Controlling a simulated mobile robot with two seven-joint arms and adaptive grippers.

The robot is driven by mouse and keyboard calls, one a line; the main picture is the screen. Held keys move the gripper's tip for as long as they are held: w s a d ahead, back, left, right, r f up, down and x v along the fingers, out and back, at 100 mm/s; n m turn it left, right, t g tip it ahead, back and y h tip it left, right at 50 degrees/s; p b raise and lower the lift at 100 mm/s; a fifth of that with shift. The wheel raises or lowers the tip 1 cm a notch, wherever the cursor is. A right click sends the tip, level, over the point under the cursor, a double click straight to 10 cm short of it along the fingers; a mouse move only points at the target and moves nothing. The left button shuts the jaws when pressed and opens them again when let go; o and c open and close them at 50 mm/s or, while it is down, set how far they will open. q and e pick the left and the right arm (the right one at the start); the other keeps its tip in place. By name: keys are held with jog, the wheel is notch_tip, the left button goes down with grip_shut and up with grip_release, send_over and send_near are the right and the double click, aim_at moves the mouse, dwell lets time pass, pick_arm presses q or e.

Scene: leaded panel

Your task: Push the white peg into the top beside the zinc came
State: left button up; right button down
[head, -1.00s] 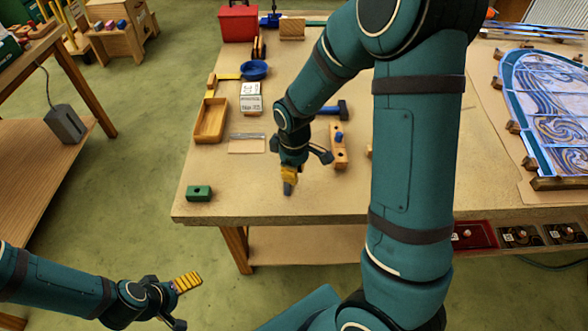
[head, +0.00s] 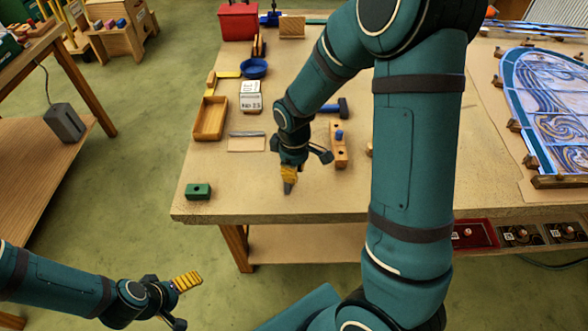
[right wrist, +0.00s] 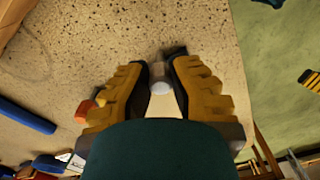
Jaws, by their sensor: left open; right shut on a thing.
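My right gripper (head: 288,182) points down over the bench top near its front edge. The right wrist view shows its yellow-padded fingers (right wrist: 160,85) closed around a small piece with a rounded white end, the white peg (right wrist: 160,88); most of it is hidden. I cannot tell whether it touches the bench. A thin grey metal strip (head: 247,134), perhaps the zinc came, lies at the edge of a tan card left of the gripper. My left gripper (head: 188,282) is open and empty, off the bench at lower left.
A green block (head: 198,191) sits at the bench's front left corner. A wooden block with a blue peg (head: 339,135) stands right of my right gripper. A wooden tray (head: 210,118) and blue dish (head: 254,68) are behind. The leaded panel (head: 550,100) lies far right.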

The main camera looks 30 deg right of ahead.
jog(key=shift+f+b, duration=0.35)
jog(key=shift+f, duration=0.1)
jog(key=c, duration=0.9)
grip_release()
notch_tip(320, 180, up, 12)
jog(key=shift+r, duration=0.1)
